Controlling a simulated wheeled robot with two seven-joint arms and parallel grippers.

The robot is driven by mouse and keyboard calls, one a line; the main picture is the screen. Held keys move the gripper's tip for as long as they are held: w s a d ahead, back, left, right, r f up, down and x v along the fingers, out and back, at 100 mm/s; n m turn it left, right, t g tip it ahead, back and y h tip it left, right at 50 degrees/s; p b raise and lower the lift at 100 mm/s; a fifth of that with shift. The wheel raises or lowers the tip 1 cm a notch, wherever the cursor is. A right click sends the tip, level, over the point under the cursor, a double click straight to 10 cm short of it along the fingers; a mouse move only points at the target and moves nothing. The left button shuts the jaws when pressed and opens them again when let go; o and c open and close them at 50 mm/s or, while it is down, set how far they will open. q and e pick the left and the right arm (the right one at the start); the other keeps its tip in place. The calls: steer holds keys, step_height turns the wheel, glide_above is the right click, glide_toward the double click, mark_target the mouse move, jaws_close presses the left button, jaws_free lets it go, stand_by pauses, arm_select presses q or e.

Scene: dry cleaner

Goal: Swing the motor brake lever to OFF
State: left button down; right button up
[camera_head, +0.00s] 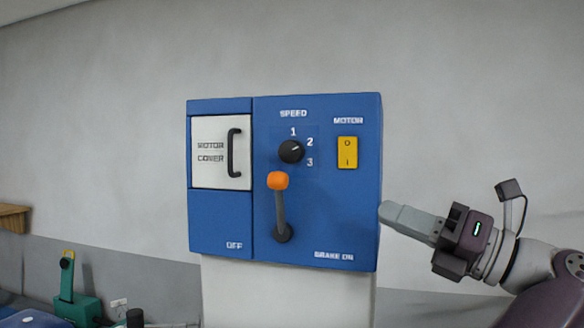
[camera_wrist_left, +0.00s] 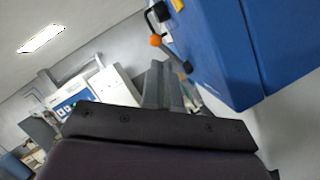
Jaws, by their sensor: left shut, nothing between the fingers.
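The motor brake lever (camera_head: 281,212) has a grey shaft and an orange knob (camera_head: 278,181). It stands nearly upright on the blue control box (camera_head: 221,213), its top leaning slightly left, between the OFF label at lower left and the BRAKE ON label at lower right. My left gripper (camera_head: 388,211) is shut and empty, just beyond the box's right edge, to the right of the lever and clear of it. I cannot tell whether its tip touches the box. In the left wrist view the shut fingers (camera_wrist_left: 162,84) are below the orange knob (camera_wrist_left: 155,40). My right gripper is not in view.
The box also carries a white motor cover (camera_head: 212,152) with a dark handle, a black speed knob (camera_head: 291,151) and a yellow motor switch (camera_head: 347,152). A green device (camera_head: 77,306) stands at lower left. The space before the box is clear.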

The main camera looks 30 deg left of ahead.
arm_select(q)
steer(key=n, duration=0.3)
steer(key=n+g, duration=0.1)
steer(key=n, duration=0.4)
glide_toward(286, 186)
steer(key=p+x, duration=0.1)
steer(key=x, duration=0.1)
steer(key=p+x, duration=0.1)
steer(key=x, duration=0.1)
steer(key=p+x, duration=0.1)
steer(key=x, duration=0.1)
steer(key=shift+r, duration=0.35)
steer(key=shift+a+p, duration=0.25)
steer(key=shift+p, duration=0.15)
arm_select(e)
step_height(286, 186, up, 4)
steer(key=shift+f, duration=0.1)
arm_select(q)
steer(key=shift+a+f, duration=0.15)
steer(key=shift+a, duration=0.05)
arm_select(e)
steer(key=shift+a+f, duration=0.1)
